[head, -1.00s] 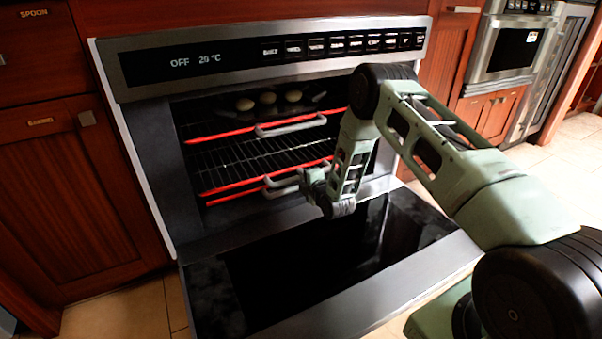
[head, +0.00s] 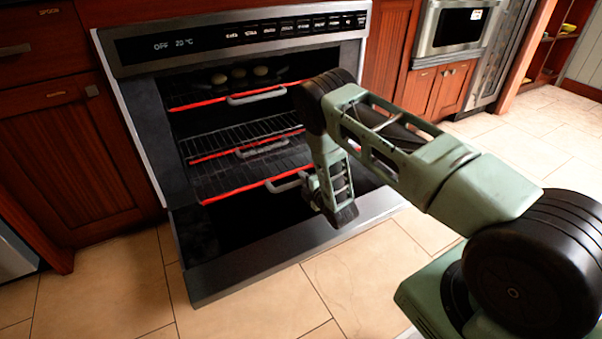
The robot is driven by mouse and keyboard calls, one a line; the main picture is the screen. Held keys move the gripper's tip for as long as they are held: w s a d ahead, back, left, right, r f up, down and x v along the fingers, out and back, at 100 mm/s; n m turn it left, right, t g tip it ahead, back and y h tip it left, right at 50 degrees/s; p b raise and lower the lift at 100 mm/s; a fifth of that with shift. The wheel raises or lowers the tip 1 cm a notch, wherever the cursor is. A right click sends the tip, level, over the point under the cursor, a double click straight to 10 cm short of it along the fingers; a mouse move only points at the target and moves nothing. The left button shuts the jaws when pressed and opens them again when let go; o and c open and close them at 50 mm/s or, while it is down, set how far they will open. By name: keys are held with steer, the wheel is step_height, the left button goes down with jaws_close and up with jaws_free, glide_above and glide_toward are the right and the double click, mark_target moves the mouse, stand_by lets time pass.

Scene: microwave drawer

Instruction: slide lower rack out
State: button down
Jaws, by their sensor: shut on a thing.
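The oven stands open with its door (head: 265,250) folded down. The lower rack (head: 225,168) is slid partway out over the door, with a red front rail and a grey handle (head: 284,183). My gripper (head: 307,186) is at the right end of this handle and shut on it. My own wrist and arm hide part of the gripper and the right side of the rack. The lower rack looks empty where it shows.
A middle rack (head: 240,135) with a grey handle sits farther in, above the lower one. The upper rack (head: 215,100) carries several pale round things (head: 240,74). Wooden cabinets (head: 65,130) flank the oven. The tiled floor (head: 370,270) in front is clear.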

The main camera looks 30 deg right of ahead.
steer(key=shift+s, duration=0.75)
steer(key=c, duration=1.4)
jaws_free()
steer(key=shift+o, duration=0.2)
steer(key=s+r+p, duration=0.3)
steer(key=s+p, duration=0.3)
steer(key=s, duration=1.1)
steer(key=shift+r+p, duration=0.2)
steer(key=shift+p, duration=0.2)
